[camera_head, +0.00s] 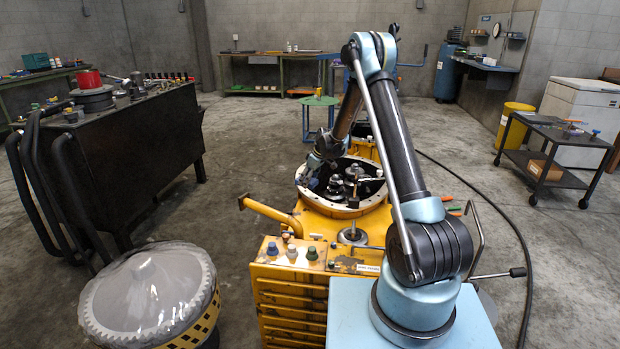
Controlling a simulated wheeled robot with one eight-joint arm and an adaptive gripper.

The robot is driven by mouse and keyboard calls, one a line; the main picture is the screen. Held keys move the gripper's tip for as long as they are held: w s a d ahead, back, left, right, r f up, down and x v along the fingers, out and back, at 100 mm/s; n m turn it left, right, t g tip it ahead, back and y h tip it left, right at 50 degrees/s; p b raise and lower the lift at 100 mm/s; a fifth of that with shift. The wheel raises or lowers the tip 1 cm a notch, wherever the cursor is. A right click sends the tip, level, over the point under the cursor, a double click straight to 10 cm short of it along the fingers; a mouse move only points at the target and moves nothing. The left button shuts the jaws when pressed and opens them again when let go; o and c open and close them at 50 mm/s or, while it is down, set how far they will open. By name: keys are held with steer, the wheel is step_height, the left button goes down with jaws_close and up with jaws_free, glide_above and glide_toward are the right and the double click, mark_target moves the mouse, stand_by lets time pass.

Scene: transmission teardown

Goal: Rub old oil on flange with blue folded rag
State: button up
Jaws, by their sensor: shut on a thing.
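The flange (345,212) is a pale round ring with bolt holes, on top of the yellow transmission housing (318,222) in the middle of the view. Dark gear parts stand inside its opening. My arm reaches over from the right, and my gripper (312,175) is low at the flange's left edge. It is shut on a small bluish thing, which I take for the blue folded rag (310,184). The rag is small and partly hidden by the gripper. I cannot tell whether it touches the flange. Old oil on the rim cannot be made out.
A yellow bent pipe (268,213) sticks out left of the flange. A plastic-covered gear drum (150,290) stands at front left, a black bench (120,150) behind it. A cart (560,140) stands at right. A black hose (505,225) crosses the open floor.

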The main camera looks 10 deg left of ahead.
steer(key=shift+r, duration=1.1)
steer(key=shift+s, duration=0.15)
